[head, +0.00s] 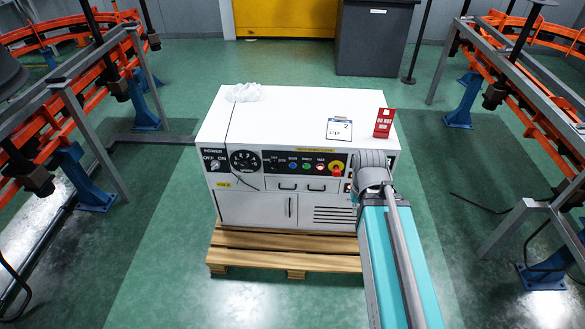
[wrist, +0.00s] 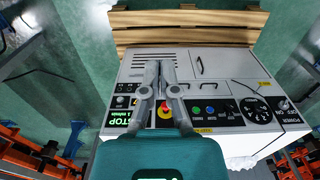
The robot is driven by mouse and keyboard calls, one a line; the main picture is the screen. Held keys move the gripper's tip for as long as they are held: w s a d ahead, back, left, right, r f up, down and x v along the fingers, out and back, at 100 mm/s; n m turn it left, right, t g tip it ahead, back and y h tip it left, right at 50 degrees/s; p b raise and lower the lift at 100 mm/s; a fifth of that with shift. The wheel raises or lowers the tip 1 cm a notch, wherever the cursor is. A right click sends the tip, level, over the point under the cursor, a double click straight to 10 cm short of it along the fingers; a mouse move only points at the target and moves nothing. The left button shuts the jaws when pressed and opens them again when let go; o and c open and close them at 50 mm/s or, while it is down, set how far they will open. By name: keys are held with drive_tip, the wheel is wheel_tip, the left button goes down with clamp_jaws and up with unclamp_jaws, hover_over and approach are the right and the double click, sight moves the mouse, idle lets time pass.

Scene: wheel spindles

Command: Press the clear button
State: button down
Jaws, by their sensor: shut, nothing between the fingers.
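The white control cabinet (head: 262,205) carries a dark control panel (head: 270,161) along its upper front. The panel has a blue button (head: 293,165), a green button (head: 307,166), a red-and-white button (head: 320,167) and a yellow-ringed red stop knob (head: 337,168). Their small labels are too small to read surely, so I cannot tell which is the clear button. In the wrist view the panel appears upside down. My gripper (wrist: 160,66) is shut and empty in front of the cabinet, partly covering the stop knob there.
The cabinet stands on a wooden pallet (head: 255,257). A red sign (head: 383,123), a tag card (head: 339,129) and a crumpled white cloth (head: 243,92) lie on top. Orange rail frames stand left and right. The green floor between them is mostly open.

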sight(293, 166)
drive_tip(key=shift+f, duration=0.1)
idle(0.6)
drive_tip(key=w+a+f+n+t+y+b, duration=0.1)
drive_tip(key=w+a+f+t+y+b, duration=0.1)
drive_tip(key=w+a+f+b, duration=0.4)
drive_tip(key=w+a+f+n+t+y+b, duration=0.2)
drive_tip(key=w+a+f+t+b, duration=0.2)
drive_tip(key=w+a+f+b, duration=0.3)
drive_tip(key=w+a+f+n+t+y+b, duration=0.1)
drive_tip(key=w+a+f+t+y+b, duration=0.2)
drive_tip(key=w+a+f+b, duration=0.4)
drive_tip(key=w+f+t+b, duration=0.1)
drive_tip(key=w+f+b, duration=0.3)
drive_tip(key=w+b, duration=0.6)
drive_tip(key=shift+f+b, duration=0.15)
drive_tip(key=shift+b, duration=1.95)
drive_tip(key=shift+w, duration=0.25)
drive_tip(key=shift+w+d, duration=0.2)
drive_tip(key=shift+w, duration=4)
